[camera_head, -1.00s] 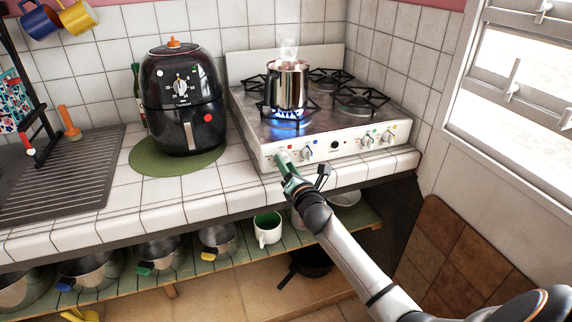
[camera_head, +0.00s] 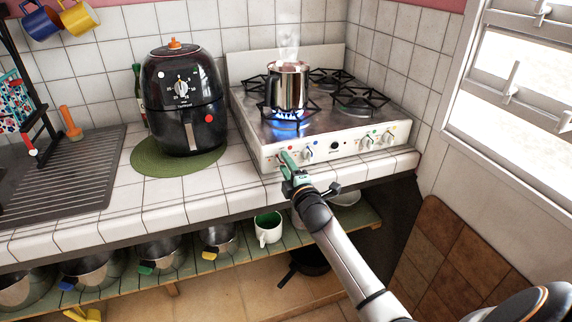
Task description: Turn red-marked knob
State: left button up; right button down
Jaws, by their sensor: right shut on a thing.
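The white stove (camera_head: 345,155) stands on the tiled counter with a row of knobs on its front panel. My right gripper (camera_head: 284,157) reaches up to the leftmost knob, beside a small red mark, and is shut on it. The green fingers hide most of this knob, so its angle cannot be read. The blue-marked knob (camera_head: 307,153) is just to the right, apart from the fingers. A blue flame (camera_head: 285,125) burns under a steaming metal pot (camera_head: 288,85) on the front left burner. My left gripper is not in view.
A black air fryer (camera_head: 183,100) stands on a green mat (camera_head: 148,160) left of the stove. More knobs (camera_head: 367,142) line the panel's right side. The counter edge (camera_head: 225,205) and a shelf of pots lie below; a window (camera_head: 520,80) is at right.

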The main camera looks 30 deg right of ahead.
jog(key=m+p, duration=0.1)
jog(key=m, duration=0.4)
jog(key=shift+m, duration=0.3)
jog(key=m+p, duration=0.1)
jog(key=m, duration=0.4)
jog(key=shift+p, duration=0.3)
jog(key=shift+m, duration=0.4)
jog(key=shift+c, duration=2.2)
grip_release()
jog(key=shift+s, duration=0.15)
jog(key=v, duration=1.2)
jog(key=shift+s+a, duration=0.1)
